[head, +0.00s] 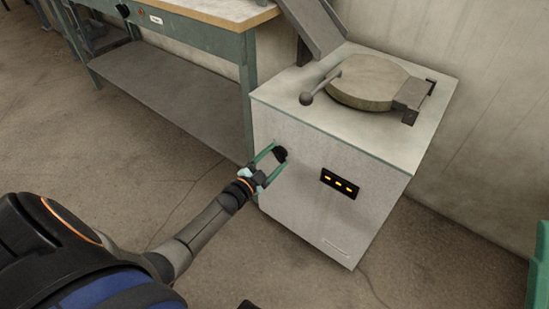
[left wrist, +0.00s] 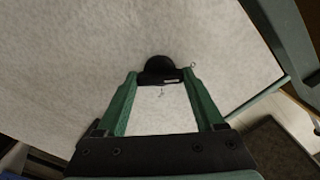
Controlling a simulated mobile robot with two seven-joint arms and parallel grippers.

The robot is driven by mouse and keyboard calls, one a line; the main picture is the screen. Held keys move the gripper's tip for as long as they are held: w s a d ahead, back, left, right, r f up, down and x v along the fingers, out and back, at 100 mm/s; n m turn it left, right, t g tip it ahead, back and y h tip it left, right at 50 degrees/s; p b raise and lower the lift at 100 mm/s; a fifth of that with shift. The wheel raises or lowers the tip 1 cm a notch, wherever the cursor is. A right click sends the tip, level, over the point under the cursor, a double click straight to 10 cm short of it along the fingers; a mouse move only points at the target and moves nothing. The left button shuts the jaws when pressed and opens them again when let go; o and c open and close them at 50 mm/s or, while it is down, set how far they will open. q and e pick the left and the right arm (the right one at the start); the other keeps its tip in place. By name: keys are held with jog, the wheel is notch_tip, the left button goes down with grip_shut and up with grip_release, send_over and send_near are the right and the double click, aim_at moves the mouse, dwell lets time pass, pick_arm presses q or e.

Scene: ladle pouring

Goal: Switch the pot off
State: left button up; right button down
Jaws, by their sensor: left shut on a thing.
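The pot (head: 366,82) is built into the top of a white cabinet (head: 300,127), with its round lid shut and a ball-ended handle at its left. A black knob (head: 281,153) is on the cabinet's front, left of a dark panel with several lit orange marks (head: 339,184). My left gripper (head: 276,154) is at the knob, its green fingers shut on it. In the left wrist view the knob (left wrist: 159,70) sits between the fingertips (left wrist: 160,78), with a small white mark on its lower part. My right gripper is not in view.
A green-framed workbench (head: 200,40) with a lower shelf stands to the left of the cabinet. A grey sloping chute (head: 312,25) stands behind the pot. A green object (head: 538,270) is at the right edge. The floor in front is clear.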

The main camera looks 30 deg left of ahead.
pick_arm(q)
jog(key=o, duration=1.4)
jog(key=shift+s, duration=0.45)
jog(key=s+p, duration=0.1)
jog(key=s, duration=0.2)
jog(key=s+p, duration=0.1)
jog(key=s, duration=0.3)
jog(key=s+a+p, duration=0.1)
jog(key=s+p, duration=0.1)
jog(key=s, duration=0.2)
jog(key=shift+s, duration=0.25)
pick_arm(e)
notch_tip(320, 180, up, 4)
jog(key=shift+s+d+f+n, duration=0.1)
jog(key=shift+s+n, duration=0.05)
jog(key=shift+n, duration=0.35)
pick_arm(q)
jog(key=shift+d+r, duration=0.1)
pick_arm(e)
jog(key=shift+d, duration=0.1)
